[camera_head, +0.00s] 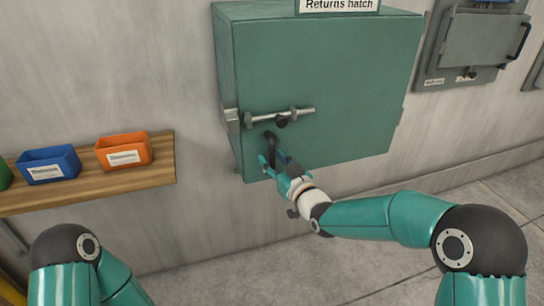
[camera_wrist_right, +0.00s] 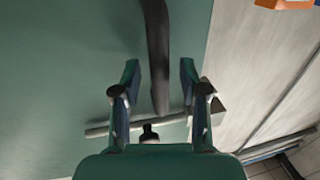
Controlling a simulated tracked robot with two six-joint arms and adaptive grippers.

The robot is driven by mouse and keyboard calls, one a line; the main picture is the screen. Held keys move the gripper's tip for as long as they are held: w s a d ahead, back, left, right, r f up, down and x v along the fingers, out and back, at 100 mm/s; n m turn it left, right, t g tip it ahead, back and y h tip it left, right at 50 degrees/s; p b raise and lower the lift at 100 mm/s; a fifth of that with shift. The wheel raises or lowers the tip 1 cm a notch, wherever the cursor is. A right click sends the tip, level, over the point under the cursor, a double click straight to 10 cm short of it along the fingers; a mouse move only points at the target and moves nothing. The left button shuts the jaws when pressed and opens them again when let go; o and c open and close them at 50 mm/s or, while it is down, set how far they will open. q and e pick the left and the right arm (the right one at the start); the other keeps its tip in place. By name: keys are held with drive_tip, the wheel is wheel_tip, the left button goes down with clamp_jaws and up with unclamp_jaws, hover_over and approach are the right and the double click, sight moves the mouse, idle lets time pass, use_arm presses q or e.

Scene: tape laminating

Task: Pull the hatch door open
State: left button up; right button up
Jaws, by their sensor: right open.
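The green hatch door (camera_head: 345,75) is the front of a box on the wall in the head view and looks shut. A dark curved handle (camera_head: 271,142) stands on its lower left. My right gripper (camera_head: 274,164) is at this handle. In the right wrist view the handle (camera_wrist_right: 157,50) passes between the two open fingers, with a gap visible on each side. A metal bolt (camera_head: 298,112) with a dark knob lies across the door above the handle. I cannot tell whether its end sits in the catch (camera_head: 232,121). My left gripper is out of view.
A wooden shelf (camera_head: 100,188) on the left wall holds a blue bin (camera_head: 48,166), an orange bin (camera_head: 124,150) and part of a green one. A grey wall hatch (camera_head: 475,45) is at the upper right. The floor below the box looks clear.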

drive_tip(key=shift+w+a, duration=0.15)
drive_tip(key=shift+w, duration=0.1)
clamp_jaws()
idle(0.3)
